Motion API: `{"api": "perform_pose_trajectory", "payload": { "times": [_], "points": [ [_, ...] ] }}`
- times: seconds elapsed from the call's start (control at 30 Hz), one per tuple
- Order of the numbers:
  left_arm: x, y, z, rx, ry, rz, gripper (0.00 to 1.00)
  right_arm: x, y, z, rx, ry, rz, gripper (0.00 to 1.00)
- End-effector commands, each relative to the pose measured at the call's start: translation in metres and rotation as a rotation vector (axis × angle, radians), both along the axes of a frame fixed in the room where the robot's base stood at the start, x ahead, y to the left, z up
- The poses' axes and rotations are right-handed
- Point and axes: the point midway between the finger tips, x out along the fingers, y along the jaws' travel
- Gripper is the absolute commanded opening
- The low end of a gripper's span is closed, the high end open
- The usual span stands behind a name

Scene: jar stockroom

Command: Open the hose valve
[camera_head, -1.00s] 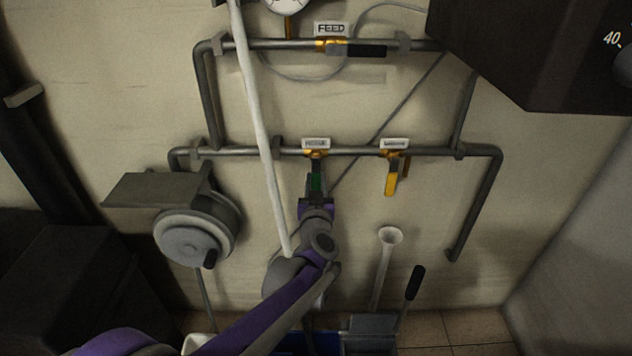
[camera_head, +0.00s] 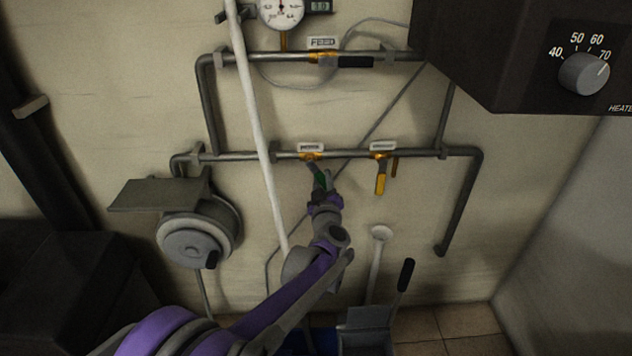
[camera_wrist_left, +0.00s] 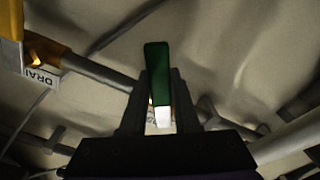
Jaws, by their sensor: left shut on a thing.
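The hose valve (camera_head: 311,156) is a brass body on the lower pipe, under a small label too blurred to read surely. Its green lever (camera_head: 320,178) points down and slants to the right. My left gripper (camera_head: 321,186) is shut on the lever, whose green grip (camera_wrist_left: 157,70) shows between the two dark fingers in the left wrist view. The gripper partly covers the lever's lower end in the head view. My right gripper is out of view.
The drain valve (camera_head: 382,154) with a yellow lever hangs to the right. The feed valve (camera_head: 323,57) has a black lever along the upper pipe. A white pole (camera_head: 258,120) stands just left of my gripper. A hose reel (camera_head: 190,240) is at left, a heater box (camera_head: 500,50) upper right.

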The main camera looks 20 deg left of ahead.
Motion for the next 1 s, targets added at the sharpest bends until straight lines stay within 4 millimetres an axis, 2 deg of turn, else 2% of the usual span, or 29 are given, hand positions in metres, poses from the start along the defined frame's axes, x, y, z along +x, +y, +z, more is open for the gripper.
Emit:
{"api": "perform_pose_trajectory", "payload": {
  "times": [0.5,1.0],
  "points": [
    [0.008,-0.019,0.023,-0.442,-0.213,-0.003,0.0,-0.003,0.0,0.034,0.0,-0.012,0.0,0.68],
    [0.011,-0.025,0.044,-0.798,-0.386,-0.001,0.0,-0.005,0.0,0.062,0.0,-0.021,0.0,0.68]
  ]
}}
